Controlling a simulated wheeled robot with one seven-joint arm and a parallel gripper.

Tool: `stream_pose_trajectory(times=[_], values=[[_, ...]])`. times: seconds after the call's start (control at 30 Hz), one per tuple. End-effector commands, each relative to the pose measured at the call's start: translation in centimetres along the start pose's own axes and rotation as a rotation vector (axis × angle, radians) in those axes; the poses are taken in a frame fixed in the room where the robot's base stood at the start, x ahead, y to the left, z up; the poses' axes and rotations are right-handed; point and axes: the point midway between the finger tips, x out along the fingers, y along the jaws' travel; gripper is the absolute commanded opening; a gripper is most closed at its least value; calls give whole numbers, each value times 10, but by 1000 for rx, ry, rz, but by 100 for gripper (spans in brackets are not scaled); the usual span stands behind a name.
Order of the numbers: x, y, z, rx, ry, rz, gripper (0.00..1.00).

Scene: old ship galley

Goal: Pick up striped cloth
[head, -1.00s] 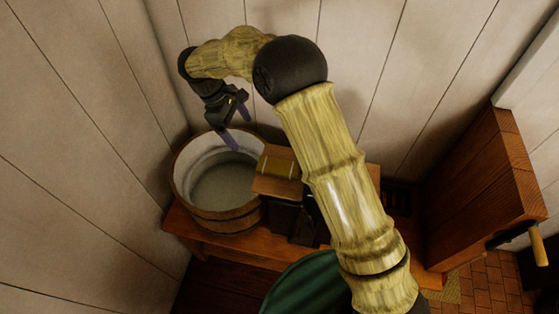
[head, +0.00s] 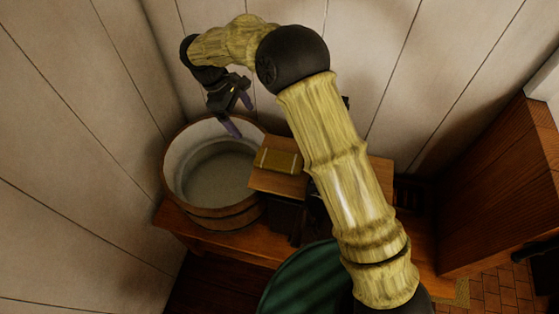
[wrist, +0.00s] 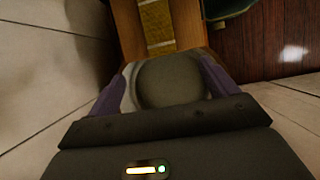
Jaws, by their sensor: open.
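A small yellow-olive folded cloth (head: 278,161) with paler bands near its edges lies flat on a wooden board beside the tub; I take it for the striped cloth. It also shows at the top of the wrist view (wrist: 157,25), beyond my fingers. My gripper (head: 239,115) is open and empty, its purple fingers over the back rim of the tub, to the left of and apart from the cloth. In the wrist view the spread fingers (wrist: 165,85) frame the tub's inside.
The round wooden tub (head: 178,196) with a pale inside stands left of the board (head: 277,184) on a low wooden bench (head: 245,250). Plank walls close in behind and left. A dark green rounded object (head: 300,285) is in front, and a wooden cabinet (head: 500,190) stands right.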

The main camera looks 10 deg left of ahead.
Motion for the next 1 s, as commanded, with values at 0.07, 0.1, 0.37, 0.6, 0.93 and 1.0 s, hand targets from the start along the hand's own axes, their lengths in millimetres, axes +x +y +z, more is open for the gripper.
stream_pose_trajectory(times=[0.07, 0.1, 0.37, 0.6, 0.93, 1.0], values=[[0, 0, 0, 0, 0, 0, 85], [0, 0, 0, 0, 0, 0, 85], [22, 0, 2, 0, -3, -3, 85], [65, 0, 2, -1, -4, -4, 85], [116, 0, 1, -1, -2, -2, 85], [121, 0, 0, -1, 0, -1, 85]])
